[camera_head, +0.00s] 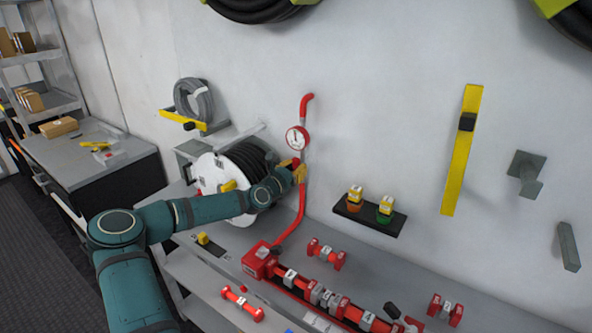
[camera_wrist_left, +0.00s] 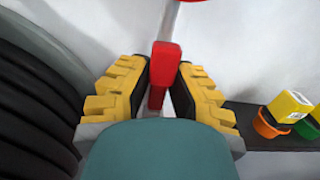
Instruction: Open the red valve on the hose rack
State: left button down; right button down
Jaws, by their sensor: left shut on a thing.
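The red valve handle (camera_wrist_left: 163,70) stands between the yellow-backed, dark-padded fingers of my left gripper (camera_wrist_left: 160,92) in the left wrist view, and the gripper is shut on it. In the head view my left gripper (camera_head: 297,172) is at the red pipe (camera_head: 299,205), just below the round gauge (camera_head: 297,138). The gripper and wrist hide most of the valve there. The handle looks roughly upright in the wrist view. My right gripper is in neither view.
The white-sided hose reel (camera_head: 208,174) with black hose is close beside my left wrist. A small black shelf (camera_head: 370,219) with two yellow-topped items is to the right. Red fittings (camera_head: 327,254) lie on the bench below. A yellow strip (camera_head: 461,160) is on the wall.

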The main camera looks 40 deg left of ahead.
pick_arm(q)
jog(key=shift+r, duration=0.1)
jog(key=c, duration=0.8)
grip_release()
jog(key=shift+w, duration=0.1)
jog(key=s, duration=0.8)
jog(key=s+d, duration=0.1)
jog(key=s, duration=0.3)
jog(key=shift+d, duration=0.1)
